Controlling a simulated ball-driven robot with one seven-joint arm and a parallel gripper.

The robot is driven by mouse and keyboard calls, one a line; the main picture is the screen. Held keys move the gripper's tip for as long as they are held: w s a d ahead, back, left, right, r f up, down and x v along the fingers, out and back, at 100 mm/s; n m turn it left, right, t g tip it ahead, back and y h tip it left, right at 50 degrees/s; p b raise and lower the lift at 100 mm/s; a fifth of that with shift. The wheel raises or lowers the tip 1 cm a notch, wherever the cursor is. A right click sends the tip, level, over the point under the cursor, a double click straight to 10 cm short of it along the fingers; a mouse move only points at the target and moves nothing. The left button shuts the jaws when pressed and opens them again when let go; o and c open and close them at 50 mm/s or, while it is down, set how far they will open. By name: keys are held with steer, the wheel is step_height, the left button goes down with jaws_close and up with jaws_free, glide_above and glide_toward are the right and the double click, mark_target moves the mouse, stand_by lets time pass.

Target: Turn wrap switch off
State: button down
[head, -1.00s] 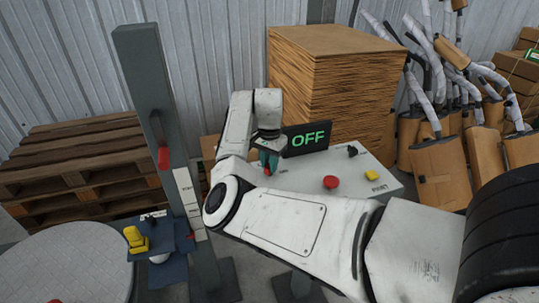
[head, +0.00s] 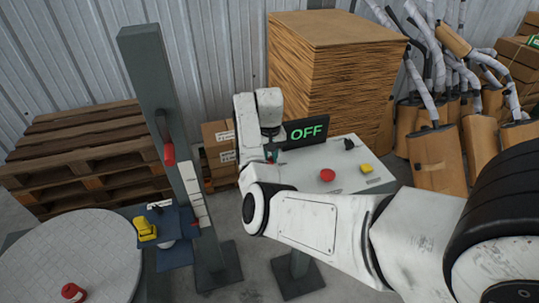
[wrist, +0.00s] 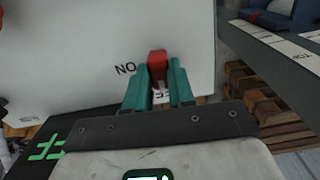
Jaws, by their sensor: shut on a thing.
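The wrap switch (wrist: 157,62) is a small red lever on the pale control panel. In the wrist view it stands between the teal fingers of my gripper (wrist: 159,82), which are shut on it. Upside-down lettering beside it reads ON, and a second label below it is partly covered. In the head view my gripper (head: 272,154) is at the left part of the control panel (head: 352,187), and my arm hides the switch. The display (head: 306,132) behind the panel reads OFF in green; part of it shows upside down in the wrist view.
A red push button (head: 327,175), a yellow control (head: 366,168) and a black knob (head: 349,144) are on the panel. A grey column (head: 160,110) with a yellow-handled carriage (head: 146,229) stands left, beside a round turntable (head: 80,250). Pallets, cardboard and wrapped mufflers fill the back.

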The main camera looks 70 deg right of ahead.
steer(key=shift+w+n, duration=0.1)
steer(key=shift+n, duration=0.4)
steer(key=c, duration=1)
jaws_free()
steer(key=shift+o, duration=0.2)
step_height(320, 180, up, 11)
steer(key=shift+b, duration=0.35)
steer(key=shift+f, duration=0.1)
steer(key=a+f+n+t+h, duration=0.1)
steer(key=a+f+n+h, duration=0.15)
steer(key=a+f, duration=0.4)
steer(key=a+f+n+t+h, duration=0.1)
steer(key=a+f+n, duration=0.2)
steer(key=a, duration=0.7)
steer(key=s+a+f+n+t+y, duration=0.1)
steer(key=s+a+n+t+y, duration=0.15)
steer(key=a, duration=0.75)
steer(key=s+a+f+n+t+y, duration=0.15)
steer(key=s+a, duration=0.25)
steer(key=a, duration=0.6)
steer(key=s+f+g+b, duration=0.4)
steer(key=s+f+g, duration=0.1)
steer(key=s+f, duration=0.5)
steer(key=shift+s+d+m+h+b, duration=0.35)
steer(key=shift+s+d+b, duration=0.05)
steer(key=shift+s, duration=0.05)
